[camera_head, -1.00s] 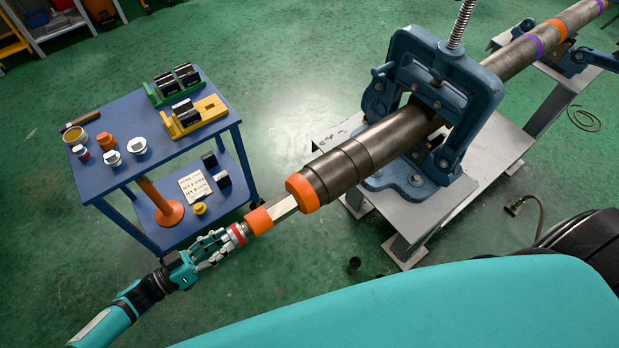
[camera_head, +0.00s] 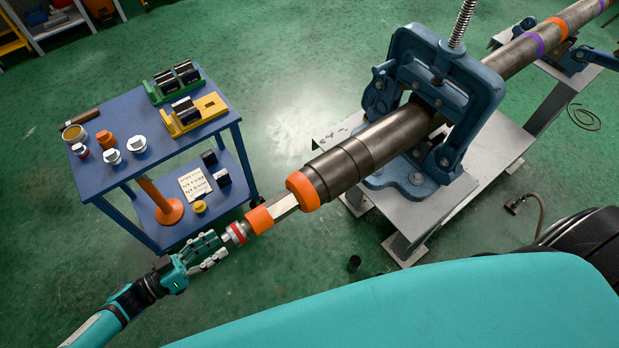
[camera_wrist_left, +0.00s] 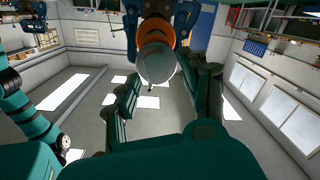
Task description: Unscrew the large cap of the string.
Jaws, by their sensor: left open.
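The string is a dark steel pipe (camera_head: 350,162) clamped in a blue pipe vise (camera_head: 432,100). Its near end carries a wide orange ring (camera_head: 302,190), then a bare hexagonal metal piece (camera_head: 284,205), a smaller orange ring (camera_head: 258,220) and a red-and-white end piece (camera_head: 236,233). I cannot tell which of these is the large cap. My left gripper (camera_head: 217,246) is open and empty, its fingertips beside the tip of the end piece. In the left wrist view a round grey end (camera_wrist_left: 156,64) with orange behind it shows between the spread fingers. My right gripper is out of view.
A blue cart (camera_head: 110,178) at left holds several caps, a green holder (camera_head: 173,82) and a yellow holder (camera_head: 195,116). An orange post (camera_head: 160,200) stands on its lower shelf. Free floor lies around the gripper.

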